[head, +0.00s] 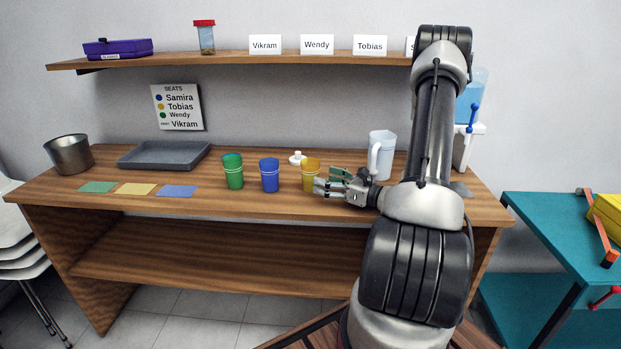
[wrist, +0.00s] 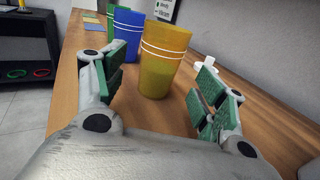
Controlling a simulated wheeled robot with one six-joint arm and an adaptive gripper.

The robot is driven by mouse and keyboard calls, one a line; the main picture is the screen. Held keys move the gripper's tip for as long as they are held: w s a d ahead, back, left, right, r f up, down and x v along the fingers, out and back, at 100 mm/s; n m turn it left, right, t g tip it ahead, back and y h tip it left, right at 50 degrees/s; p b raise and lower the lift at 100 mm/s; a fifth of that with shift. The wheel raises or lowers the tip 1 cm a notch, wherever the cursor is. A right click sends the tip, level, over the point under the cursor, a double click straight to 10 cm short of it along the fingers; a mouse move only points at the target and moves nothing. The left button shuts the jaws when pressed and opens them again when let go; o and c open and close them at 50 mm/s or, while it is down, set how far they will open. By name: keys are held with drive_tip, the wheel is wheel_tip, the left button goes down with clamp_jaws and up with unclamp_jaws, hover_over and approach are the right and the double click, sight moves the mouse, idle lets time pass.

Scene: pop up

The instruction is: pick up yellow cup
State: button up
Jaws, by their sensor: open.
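The yellow cup (head: 311,171) stands upright on the wooden counter, rightmost of three cups. In the wrist view the yellow cup (wrist: 163,62) has white bands and stands just beyond my fingertips, between their lines. My gripper (head: 328,181) is at the cup's right side in the head view, low over the counter. In the wrist view my gripper (wrist: 160,90) is open, with green pads on both sides and nothing between them. I cannot tell whether a finger touches the cup.
A blue cup (head: 269,175) and a green cup (head: 233,171) stand left of the yellow one. A small white-knobbed lid (head: 297,158) lies behind it. A white pitcher (head: 381,155) stands behind my gripper. Coloured mats, a grey tray (head: 165,154) and a metal pot (head: 69,155) are further left.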

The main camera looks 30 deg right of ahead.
sight(312, 176)
drive_tip(key=x, duration=0.5)
drive_tip(key=shift+w+a, duration=0.15)
drive_tip(key=shift+w, duration=0.05)
drive_tip(key=c, duration=1.2)
